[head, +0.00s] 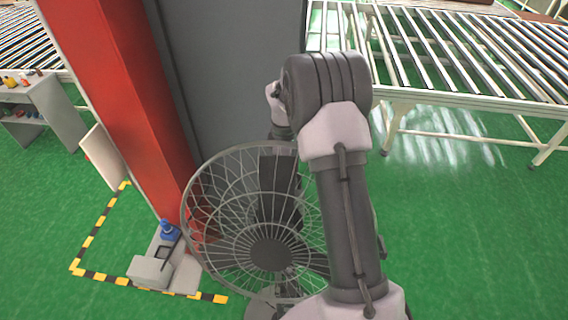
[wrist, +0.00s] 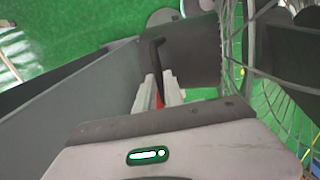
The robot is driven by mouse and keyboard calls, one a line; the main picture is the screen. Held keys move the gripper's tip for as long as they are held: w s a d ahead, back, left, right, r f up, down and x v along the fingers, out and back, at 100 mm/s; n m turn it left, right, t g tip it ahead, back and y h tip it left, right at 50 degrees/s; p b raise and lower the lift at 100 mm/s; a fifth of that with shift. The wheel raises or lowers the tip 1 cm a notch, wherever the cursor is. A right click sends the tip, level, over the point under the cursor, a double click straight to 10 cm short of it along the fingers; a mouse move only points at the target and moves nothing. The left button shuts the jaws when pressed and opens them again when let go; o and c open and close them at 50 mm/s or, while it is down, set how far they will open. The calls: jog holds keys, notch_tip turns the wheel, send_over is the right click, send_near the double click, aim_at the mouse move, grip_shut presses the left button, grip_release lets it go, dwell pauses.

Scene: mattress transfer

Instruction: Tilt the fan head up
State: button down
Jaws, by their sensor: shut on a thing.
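The fan (head: 268,252) stands in the middle of the head view, its round wire cage facing the camera. The cage looks tilted somewhat upward. In the wrist view the wire cage (wrist: 237,50) runs down the right side, beside the grey motor housing (wrist: 195,52). My gripper (wrist: 159,84) has its pale fingers closed on a thin dark handle (wrist: 158,58) at the housing. The exact contact is small and partly hidden. In the head view my arm covers the cage's right side, and the fingers cannot be made out.
A red column (head: 125,100) and a grey panel (head: 222,80) stand close behind and left of the fan. A grey box (head: 150,271) and blue bottle (head: 168,229) sit at the column's foot. Roller conveyors (head: 470,55) cross the back right. Green floor is clear at right.

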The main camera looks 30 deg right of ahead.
jog(key=shift+w+r, duration=0.1)
jog(key=shift+r, duration=0.1)
jog(key=c, duration=1.5)
grip_release()
jog(key=shift+f, duration=0.1)
jog(key=shift+o, duration=0.2)
notch_tip(320, 180, up, 18)
jog(key=shift+w+d+f, duration=0.25)
jog(key=shift+w+d, duration=0.05)
jog(key=shift+w, duration=0.05)
